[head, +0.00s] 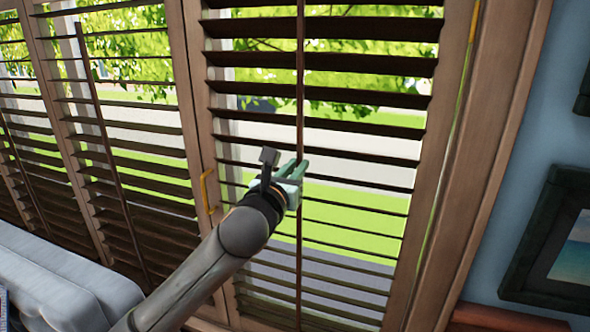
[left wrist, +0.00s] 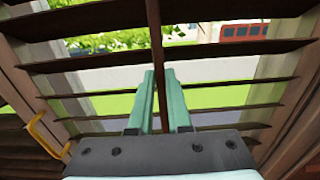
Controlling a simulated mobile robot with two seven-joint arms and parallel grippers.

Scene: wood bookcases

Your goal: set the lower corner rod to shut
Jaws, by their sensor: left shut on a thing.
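The corner rod (head: 299,85) is a thin dark wooden tilt rod running down the middle of the louvred shutter panel (head: 320,73) at the window's right end. My left gripper (head: 298,168) is at the rod around its middle height, its green fingers shut on it. In the left wrist view the rod (left wrist: 157,45) comes down between the fingers of the gripper (left wrist: 161,75). The slats there are apart, with grass and road showing between them. The fingers hide a short part of the rod. My right gripper is not in view.
A yellow handle (head: 207,190) sits on the frame left of this panel. More louvred panels with rods (head: 100,115) stand to the left. A pale sofa (head: 65,280) is at lower left, and a framed picture (head: 555,245) hangs on the blue wall at right.

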